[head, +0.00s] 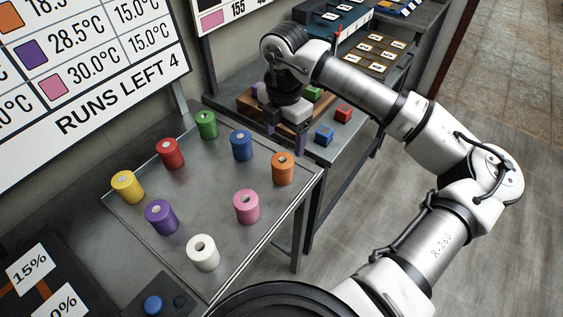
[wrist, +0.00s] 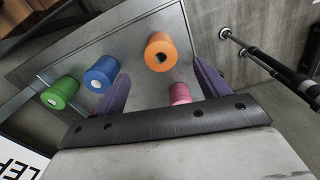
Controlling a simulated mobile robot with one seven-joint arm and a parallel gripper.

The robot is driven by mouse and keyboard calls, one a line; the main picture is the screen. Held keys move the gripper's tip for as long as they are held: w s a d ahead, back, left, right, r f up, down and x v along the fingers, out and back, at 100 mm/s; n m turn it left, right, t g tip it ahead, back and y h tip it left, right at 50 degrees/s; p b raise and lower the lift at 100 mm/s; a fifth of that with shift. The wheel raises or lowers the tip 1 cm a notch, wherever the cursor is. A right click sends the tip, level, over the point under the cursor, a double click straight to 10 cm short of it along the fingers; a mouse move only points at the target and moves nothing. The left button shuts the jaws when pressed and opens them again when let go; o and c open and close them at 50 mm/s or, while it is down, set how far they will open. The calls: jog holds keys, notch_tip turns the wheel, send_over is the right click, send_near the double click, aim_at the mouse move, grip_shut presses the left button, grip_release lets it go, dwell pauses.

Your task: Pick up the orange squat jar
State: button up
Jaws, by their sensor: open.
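The orange squat jar (head: 282,168) stands upright near the right edge of the grey metal table, in front of and below my gripper in the head view. My gripper (head: 286,143) is open and empty, with purple-tipped fingers pointing down, above the table's far right corner. It also shows in the wrist view (wrist: 160,92). The jar and the fingers look apart.
Several other jars share the table (head: 205,277): blue (head: 241,146), pink (head: 246,206), green (head: 206,125), red (head: 170,153), yellow (head: 127,187), purple (head: 161,217) and white (head: 203,253). Blue and pink are closest to orange. A second bench with small cubes (head: 324,135) lies behind.

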aim_at(283, 160)
notch_tip(283, 160, down, 5)
jog(key=shift+s+f+p, duration=0.1)
jog(key=shift+f+p, duration=0.1)
jog(key=shift+p, duration=0.3)
jog(key=shift+s+a+f+p, duration=0.1)
jog(key=shift+f+p, duration=0.55)
jog(key=shift+f, duration=0.75)
jog(key=shift+a+f+p, duration=0.1)
jog(key=shift+f+p, duration=0.5)
jog(key=shift+f, duration=0.8)
jog(key=c, duration=1.1)
